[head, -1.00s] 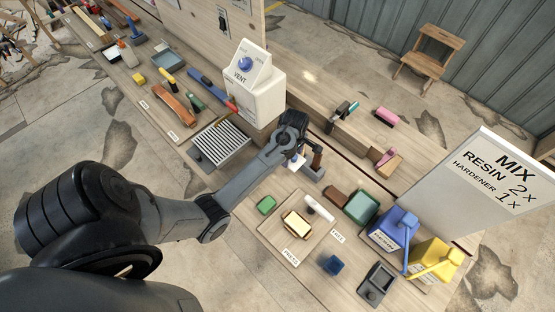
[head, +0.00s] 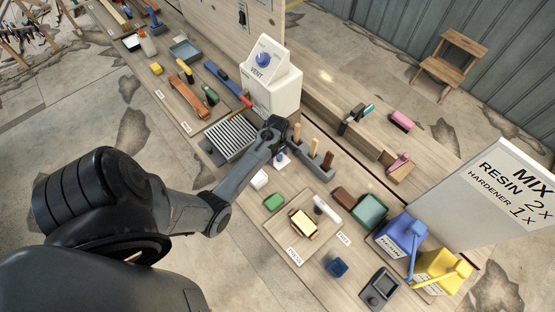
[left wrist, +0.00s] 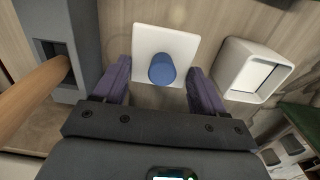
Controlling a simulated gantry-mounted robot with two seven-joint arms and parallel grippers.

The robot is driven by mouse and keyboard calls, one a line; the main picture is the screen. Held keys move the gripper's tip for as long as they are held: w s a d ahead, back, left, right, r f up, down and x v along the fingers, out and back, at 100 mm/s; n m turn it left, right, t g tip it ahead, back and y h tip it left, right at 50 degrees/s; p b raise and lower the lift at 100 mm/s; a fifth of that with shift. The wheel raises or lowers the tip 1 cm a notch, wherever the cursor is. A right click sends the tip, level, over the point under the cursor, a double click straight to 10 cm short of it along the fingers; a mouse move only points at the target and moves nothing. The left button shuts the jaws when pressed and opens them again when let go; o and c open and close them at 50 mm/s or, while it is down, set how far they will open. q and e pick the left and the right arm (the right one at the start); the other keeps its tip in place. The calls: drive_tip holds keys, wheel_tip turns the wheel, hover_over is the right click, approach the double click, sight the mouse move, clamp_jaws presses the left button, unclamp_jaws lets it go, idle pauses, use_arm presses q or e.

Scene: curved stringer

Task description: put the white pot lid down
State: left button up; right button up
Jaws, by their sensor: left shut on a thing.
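The white pot lid (left wrist: 180,42) is a square white plate with a blue knob (left wrist: 162,68). My left gripper (left wrist: 162,85) is shut on it, with one finger at each side. In the head view the lid (head: 281,161) shows just below my left gripper (head: 278,148). I cannot tell whether it touches the bench. A small white pot (left wrist: 252,70), square and open-topped, stands to the right of the lid in the left wrist view. The pot also shows in the head view (head: 259,180), left of and below the lid. My right gripper is not in view.
A grey tool block (head: 318,168) with wooden handles stands close right of my left gripper. A grey slatted rack (head: 232,138) and the white VENT box (head: 276,88) are behind. A green block (head: 274,202) and a wooden board (head: 285,240) lie in front.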

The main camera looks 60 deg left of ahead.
sight(277, 160)
use_arm(q)
drive_tip(key=shift+f, duration=2)
drive_tip(key=shift+f, duration=0.1)
drive_tip(key=o, duration=1)
